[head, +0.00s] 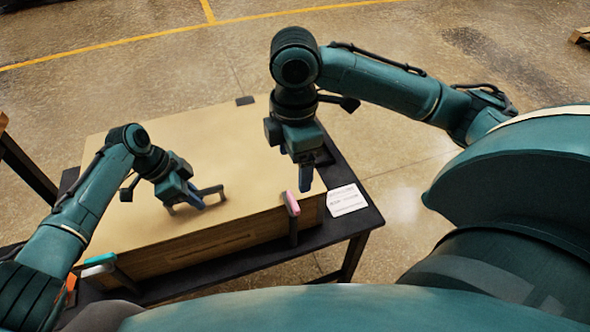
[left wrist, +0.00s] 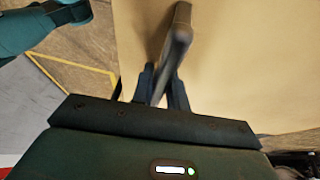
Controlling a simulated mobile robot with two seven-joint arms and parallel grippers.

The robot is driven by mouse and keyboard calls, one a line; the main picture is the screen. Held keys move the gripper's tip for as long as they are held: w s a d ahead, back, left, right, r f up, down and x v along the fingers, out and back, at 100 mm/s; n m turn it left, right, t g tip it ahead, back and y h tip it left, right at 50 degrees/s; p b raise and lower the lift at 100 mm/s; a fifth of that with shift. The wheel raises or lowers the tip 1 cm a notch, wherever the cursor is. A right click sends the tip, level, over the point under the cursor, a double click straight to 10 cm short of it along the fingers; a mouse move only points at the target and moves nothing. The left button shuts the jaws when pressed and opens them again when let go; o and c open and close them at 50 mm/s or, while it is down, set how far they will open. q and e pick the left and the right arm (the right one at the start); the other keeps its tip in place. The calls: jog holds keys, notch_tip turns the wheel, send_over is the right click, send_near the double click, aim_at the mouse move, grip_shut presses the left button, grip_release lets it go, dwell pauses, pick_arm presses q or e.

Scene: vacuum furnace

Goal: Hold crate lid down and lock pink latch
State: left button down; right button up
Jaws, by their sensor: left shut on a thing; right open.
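The wooden crate (head: 215,253) stands on a dark table with its flat tan lid (head: 245,150) on top. My left gripper (head: 188,207) is shut on the dark lid handle (head: 211,190). In the left wrist view the handle (left wrist: 180,45) runs between the fingers (left wrist: 163,88). The pink latch (head: 291,203) is at the front edge of the crate, towards the right, above a dark upright strip. My right gripper (head: 305,180) is open, pointing down, just behind and right of the pink latch. Whether it touches the latch or the lid I cannot tell.
A second latch, teal and white (head: 99,264), is at the crate's front left. A white printed card (head: 346,200) lies on the dark table (head: 350,222) right of the crate. A small dark piece (head: 245,100) is at the lid's far edge. The lid's middle is clear.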

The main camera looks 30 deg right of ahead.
pick_arm(q)
jog(key=shift+w+a+f, duration=0.2)
jog(key=shift+w+f, duration=0.05)
jog(key=shift+f, duration=0.05)
jog(key=c, duration=1.8)
grip_release()
jog(key=shift+o, duration=0.8)
jog(key=shift+w+f, duration=0.15)
jog(key=shift+w, duration=0.05)
jog(key=o, duration=0.3)
jog(key=shift+d, duration=0.15)
jog(key=shift+o, duration=0.2)
jog(key=v, duration=1.3)
jog(key=shift+r+p, duration=0.3)
